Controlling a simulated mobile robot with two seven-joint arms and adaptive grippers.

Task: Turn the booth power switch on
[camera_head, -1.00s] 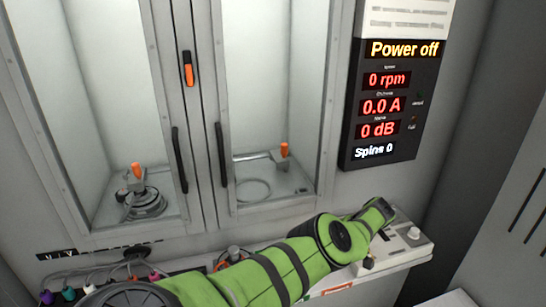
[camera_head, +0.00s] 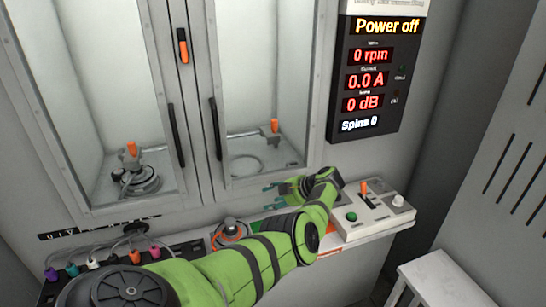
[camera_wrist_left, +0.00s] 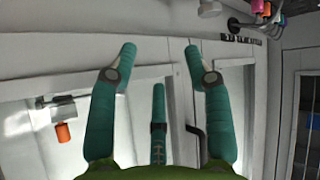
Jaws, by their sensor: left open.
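The control box (camera_head: 372,217) sits on the ledge at the right. It carries a small orange-tipped lever (camera_head: 364,187), a green button (camera_head: 351,216) and a white knob (camera_head: 398,200). I cannot tell which way the lever is set. The display panel (camera_head: 371,80) above reads "Power off", with 0 rpm, 0.0 A and 0 dB. My left gripper (camera_head: 272,195) is left of the box, apart from the lever, its teal fingers pointing left. In the left wrist view its fingers (camera_wrist_left: 160,50) are spread and empty. My right gripper is not in view.
A glass-doored booth (camera_head: 188,160) with black handles and an orange-handled latch (camera_head: 183,46) stands behind.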

